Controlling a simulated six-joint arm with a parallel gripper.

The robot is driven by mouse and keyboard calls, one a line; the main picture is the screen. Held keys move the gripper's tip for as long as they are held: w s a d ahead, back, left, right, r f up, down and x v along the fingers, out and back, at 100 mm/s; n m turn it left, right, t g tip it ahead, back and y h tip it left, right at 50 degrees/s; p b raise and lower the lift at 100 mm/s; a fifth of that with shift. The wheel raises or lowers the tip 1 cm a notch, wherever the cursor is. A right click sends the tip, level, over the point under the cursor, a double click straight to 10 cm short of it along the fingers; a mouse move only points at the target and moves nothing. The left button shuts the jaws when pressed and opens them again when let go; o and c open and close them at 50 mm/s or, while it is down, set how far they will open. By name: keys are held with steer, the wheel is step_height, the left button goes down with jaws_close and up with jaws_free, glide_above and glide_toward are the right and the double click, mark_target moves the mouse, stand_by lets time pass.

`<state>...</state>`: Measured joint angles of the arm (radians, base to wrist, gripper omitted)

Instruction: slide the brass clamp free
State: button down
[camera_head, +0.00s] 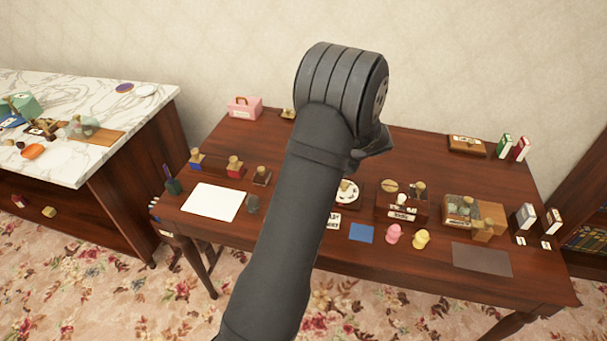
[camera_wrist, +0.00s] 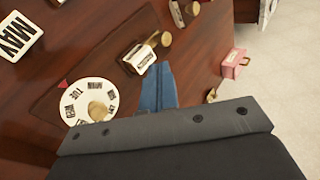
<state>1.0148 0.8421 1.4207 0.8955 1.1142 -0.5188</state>
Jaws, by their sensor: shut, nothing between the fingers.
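I cannot single out the brass clamp with certainty. A small brass piece (camera_head: 287,113) lies at the back of the desk beside the pink box, and it also shows in the wrist view (camera_wrist: 211,95). Other brass-coloured parts sit on a wooden block with a clear piece (camera_head: 486,224) at the right. My gripper (camera_head: 374,146) is raised over the middle of the desk, mostly hidden behind my arm in the head view. It is shut and empty.
A white day dial (camera_head: 347,191) and a dark stamp box (camera_head: 402,206) stand on the desk (camera_head: 420,160). White paper (camera_head: 214,201) lies left, and pink (camera_head: 393,235) and yellow (camera_head: 421,239) pieces stand in front. The pink box (camera_head: 244,107) is behind. The desk's back right middle is clear.

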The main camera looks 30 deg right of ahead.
steer(key=shift+s+d+f+t, duration=0.15)
steer(key=shift+s+d+t, duration=0.2)
steer(key=shift+t, duration=0.05)
steer(key=x, duration=1)
steer(key=shift+w+a, duration=0.7)
